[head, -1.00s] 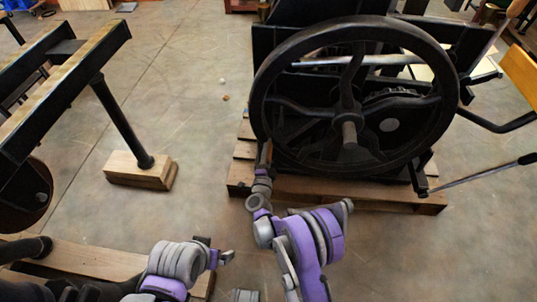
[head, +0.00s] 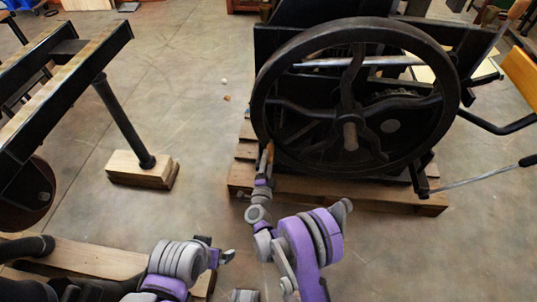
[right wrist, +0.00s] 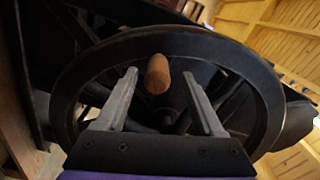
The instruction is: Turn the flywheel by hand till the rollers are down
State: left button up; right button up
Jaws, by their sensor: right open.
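The black flywheel (head: 441,112) stands upright on the front of the press, its hub shaft facing me. Its wooden handle (right wrist: 157,73) shows in the right wrist view, between the fingers of my right gripper (right wrist: 160,78), with a gap on either side. In the head view my right gripper (head: 266,163) is at the wheel's lower left rim, its fingers partly hard to make out against the dark wheel. My right gripper is open. My left gripper (head: 226,257) is low in the middle, away from the wheel, and its opening is too small to judge. I cannot make out the rollers.
The press stands on a wooden pallet (head: 330,191). A metal lever (head: 480,179) sticks out at the right. Another black machine (head: 62,75) with a leg on a wooden block (head: 143,170) is at the left.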

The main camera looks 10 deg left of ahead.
jog(key=s, duration=0.7)
jog(key=shift+d, duration=0.1)
